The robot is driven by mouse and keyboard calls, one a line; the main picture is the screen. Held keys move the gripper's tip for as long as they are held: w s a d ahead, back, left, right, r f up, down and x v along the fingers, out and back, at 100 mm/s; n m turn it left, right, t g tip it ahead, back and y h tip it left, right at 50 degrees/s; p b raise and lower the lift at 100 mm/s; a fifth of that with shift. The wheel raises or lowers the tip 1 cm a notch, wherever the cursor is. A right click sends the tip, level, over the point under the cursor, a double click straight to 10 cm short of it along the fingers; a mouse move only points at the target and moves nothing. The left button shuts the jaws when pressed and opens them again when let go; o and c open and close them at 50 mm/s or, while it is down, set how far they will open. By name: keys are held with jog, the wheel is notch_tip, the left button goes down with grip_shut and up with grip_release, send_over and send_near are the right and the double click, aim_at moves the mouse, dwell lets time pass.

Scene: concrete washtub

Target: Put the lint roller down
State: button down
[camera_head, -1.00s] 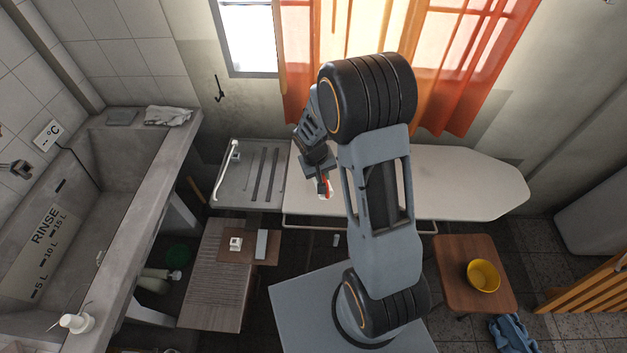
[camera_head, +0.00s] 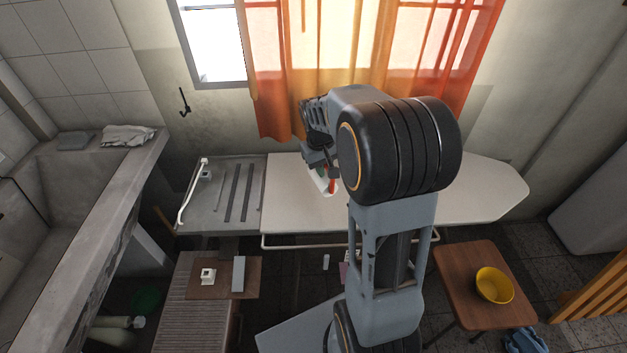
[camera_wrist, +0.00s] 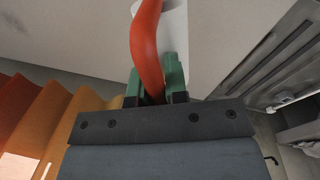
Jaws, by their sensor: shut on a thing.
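The lint roller has a curved red handle (camera_wrist: 147,45) and a white roller end (camera_wrist: 174,16), both in the wrist view. My gripper (camera_wrist: 158,80) is shut on the handle between its green finger pads. In the head view, the red handle (camera_head: 332,181) shows below my gripper (camera_head: 322,172), over the pale ironing board (camera_head: 470,190). My wrist and arm hide part of the roller there. I cannot tell whether the roller touches the board.
A grey metal rest (camera_head: 240,195) with slots and a white rail adjoins the board's left end. Orange curtains (camera_head: 272,85) hang close behind. A wooden stool (camera_head: 455,270) with a yellow bowl (camera_head: 494,285) stands front right. The board's right part is bare.

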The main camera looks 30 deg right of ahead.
jog(key=w+f, duration=0.2)
jog(key=f, duration=0.1)
jog(key=w+f, duration=0.3)
jog(key=shift+w+a+f, duration=0.15)
jog(key=shift+w, duration=0.15)
jog(key=shift+f+b, duration=0.45)
jog(key=shift+f, duration=1.1)
jog(key=shift+f, duration=0.1)
jog(key=shift+f, duration=0.1)
jog(key=c, duration=1.1)
grip_release()
jog(key=shift+c, duration=0.2)
